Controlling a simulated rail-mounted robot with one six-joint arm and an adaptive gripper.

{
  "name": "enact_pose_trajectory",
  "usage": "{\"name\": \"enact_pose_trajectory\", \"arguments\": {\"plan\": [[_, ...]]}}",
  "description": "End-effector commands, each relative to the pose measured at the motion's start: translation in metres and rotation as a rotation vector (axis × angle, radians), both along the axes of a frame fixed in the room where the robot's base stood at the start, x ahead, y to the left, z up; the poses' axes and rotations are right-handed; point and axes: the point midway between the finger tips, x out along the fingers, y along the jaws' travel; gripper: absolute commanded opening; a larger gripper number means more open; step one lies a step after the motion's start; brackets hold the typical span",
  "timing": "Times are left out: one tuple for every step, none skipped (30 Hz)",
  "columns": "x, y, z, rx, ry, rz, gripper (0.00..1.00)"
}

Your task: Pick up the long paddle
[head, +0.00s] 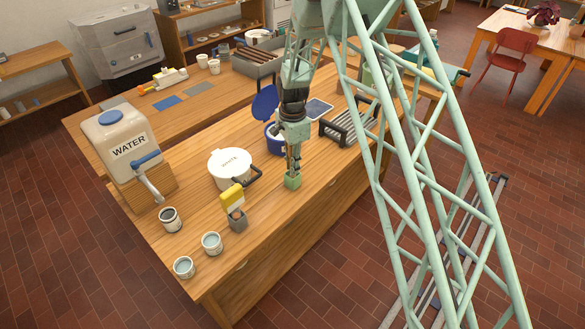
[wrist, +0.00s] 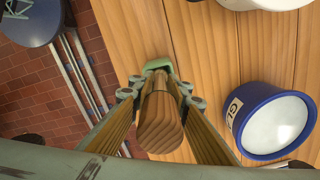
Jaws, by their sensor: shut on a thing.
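The paddle shows in the wrist view as a wooden handle (wrist: 160,120) with its butt towards the camera and a pale green end (wrist: 158,66) beyond the fingers. My gripper (wrist: 160,96) is shut on the handle, one finger on each side. In the head view my gripper (head: 291,158) points down over the near worktop, with the green end (head: 292,182) just below it. I cannot tell whether that end touches the worktop. The upper handle is hidden in the head view.
The blue glaze bucket (wrist: 270,122) stands close by. The worktop's front edge is near.

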Motion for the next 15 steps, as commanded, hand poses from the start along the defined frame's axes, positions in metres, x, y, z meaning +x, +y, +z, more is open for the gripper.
{"name": "enact_pose_trajectory", "arguments": {"plan": [[0.0, 0.0, 0.004, 0.0, -0.001, 0.0, 0.05], [0.0, 0.0, 0.007, 0.0, -0.001, 0.0, 0.05], [0.0, 0.0, 0.011, 0.0, -0.001, 0.0, 0.05], [0.0, 0.0, 0.014, 0.0, -0.001, 0.0, 0.05], [0.0, 0.0, 0.017, 0.001, -0.002, 0.0, 0.05], [0.001, 0.0, 0.022, 0.0, -0.003, 0.0, 0.05], [0.001, 0.0, 0.026, 0.0, -0.003, 0.0, 0.05], [0.001, 0.0, 0.03, 0.001, -0.002, 0.0, 0.05], [0.0, 0.0, 0.034, 0.0, -0.001, 0.0, 0.05], [0.0, 0.0, 0.038, 0.001, -0.002, 0.0, 0.05], [0.001, 0.0, 0.042, 0.001, -0.002, 0.0, 0.05], [0.001, 0.0, 0.048, 0.0, -0.003, 0.0, 0.05], [0.001, 0.0, 0.052, 0.0, -0.003, 0.0, 0.05], [0.001, 0.0, 0.056, 0.001, -0.002, 0.0, 0.05], [0.0, 0.0, 0.06, 0.001, -0.002, 0.0, 0.05]]}}
